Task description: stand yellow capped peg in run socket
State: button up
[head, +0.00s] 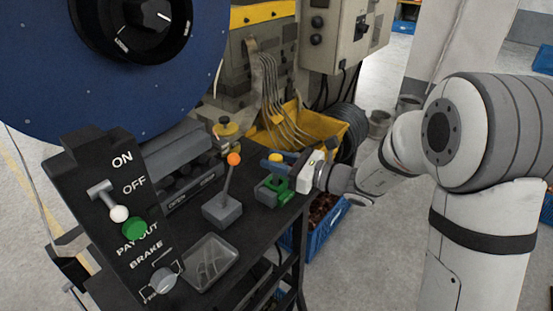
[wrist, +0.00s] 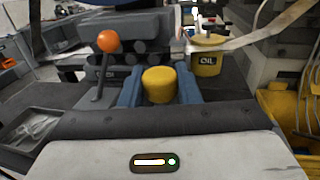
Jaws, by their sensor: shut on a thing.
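The yellow capped peg (head: 276,157) is between the two blue fingers of my gripper (head: 272,163), which are shut on it. In the wrist view its round yellow cap (wrist: 159,85) shows from above, with one blue finger on each side. A green block (head: 281,185), perhaps the run socket, is on the dark bench right below the peg and fingers. The peg's lower part is hidden by the fingers and the green block, so I cannot tell whether it is inside the socket.
An orange-knobbed lever (head: 234,160) stands left of my gripper. A clear tray (head: 210,262) and a switch panel (head: 120,205) are nearer. A yellow bin (head: 325,127) with cables is behind; a blue crate (head: 325,232) is below the bench edge.

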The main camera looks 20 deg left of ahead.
jog(key=shift+f, duration=0.3)
jog(key=o, duration=1.1)
jog(key=shift+c, duration=0.2)
jog(key=s+d+b, duration=0.1)
jog(key=d, duration=0.6)
jog(key=shift+s+d, duration=0.25)
jog(key=shift+d, duration=0.1)
